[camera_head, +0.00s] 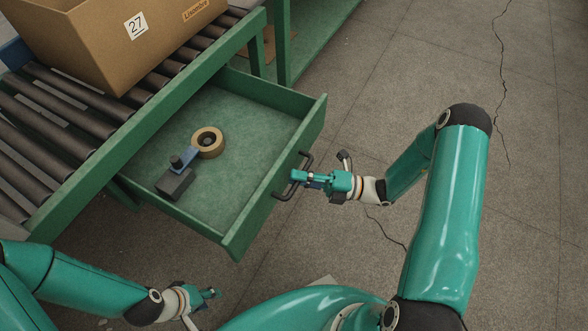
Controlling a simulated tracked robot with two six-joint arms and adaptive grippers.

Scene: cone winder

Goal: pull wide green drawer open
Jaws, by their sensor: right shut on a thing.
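The wide green drawer (233,240) stands pulled out from under the roller conveyor, its inside open to view. A dark bar handle (280,196) is on its front panel. My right gripper (296,176) is at the handle and shut on it. My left gripper (211,294) is low at the bottom left, apart from the drawer; its fingers are small and I cannot tell whether they are open or shut.
In the drawer lie a tape roll (208,142) and a grey tool with a blue part (176,180). A cardboard box (85,50) marked 27 sits on the rollers (50,120). Cracked concrete floor (400,60) to the right is clear.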

